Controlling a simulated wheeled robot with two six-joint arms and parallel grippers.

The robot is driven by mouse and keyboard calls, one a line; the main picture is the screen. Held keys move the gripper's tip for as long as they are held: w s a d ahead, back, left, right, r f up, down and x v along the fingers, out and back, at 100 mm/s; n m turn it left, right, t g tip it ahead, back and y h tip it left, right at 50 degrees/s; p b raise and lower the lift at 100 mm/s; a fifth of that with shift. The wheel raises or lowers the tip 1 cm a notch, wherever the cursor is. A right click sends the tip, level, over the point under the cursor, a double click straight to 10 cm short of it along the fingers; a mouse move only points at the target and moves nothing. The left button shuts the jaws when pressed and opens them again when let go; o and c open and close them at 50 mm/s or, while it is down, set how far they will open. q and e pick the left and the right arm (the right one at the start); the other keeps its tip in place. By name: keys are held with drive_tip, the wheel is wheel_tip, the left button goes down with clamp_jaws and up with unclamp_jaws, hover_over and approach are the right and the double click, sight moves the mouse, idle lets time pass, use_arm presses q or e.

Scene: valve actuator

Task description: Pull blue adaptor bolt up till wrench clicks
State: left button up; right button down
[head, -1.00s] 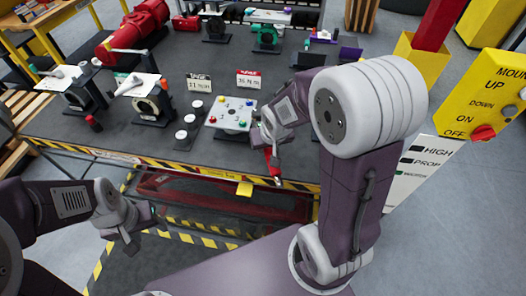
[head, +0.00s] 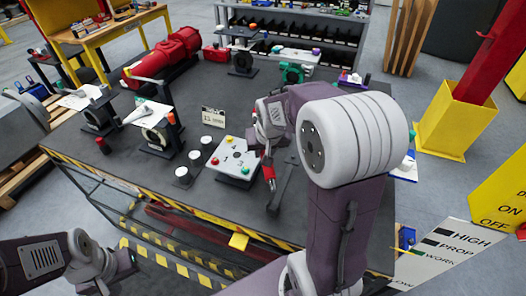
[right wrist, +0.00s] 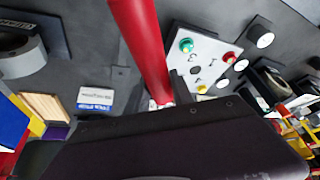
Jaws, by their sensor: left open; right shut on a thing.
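A white plate (head: 236,158) with red, yellow and green bolts stands on the bench in the head view. It also shows in the right wrist view (right wrist: 210,62), with its green bolt (right wrist: 186,45), red bolt (right wrist: 229,57) and yellow bolt (right wrist: 202,89). I cannot make out the blue adaptor bolt; its corner is hidden by my right gripper and the wrench. My right gripper (head: 268,157) is shut on the red-handled wrench (head: 268,175), just right of the plate. The red handle (right wrist: 143,40) crosses the right wrist view. My left gripper (head: 112,266) is open and empty, off the bench's front edge.
Several white round pieces (head: 194,155) stand left of the plate. Valve parts (head: 155,135) are further left. A small sign (head: 213,117) stands behind the plate. A striped front edge (head: 190,212) bounds the bench. A yellow-based red post (head: 450,110) stands to the right.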

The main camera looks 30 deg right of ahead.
drive_tip(key=shift+a+f+b, duration=0.2)
drive_tip(key=shift+f+b, duration=0.3)
drive_tip(key=shift+f, duration=0.15)
wheel_tip(320, 180, down, 3)
drive_tip(key=b, duration=0.2)
drive_tip(key=shift+f+b, duration=0.15)
drive_tip(key=shift+b, duration=0.2)
drive_tip(key=shift+a, duration=0.1)
drive_tip(key=shift+s, duration=0.1)
idle(0.3)
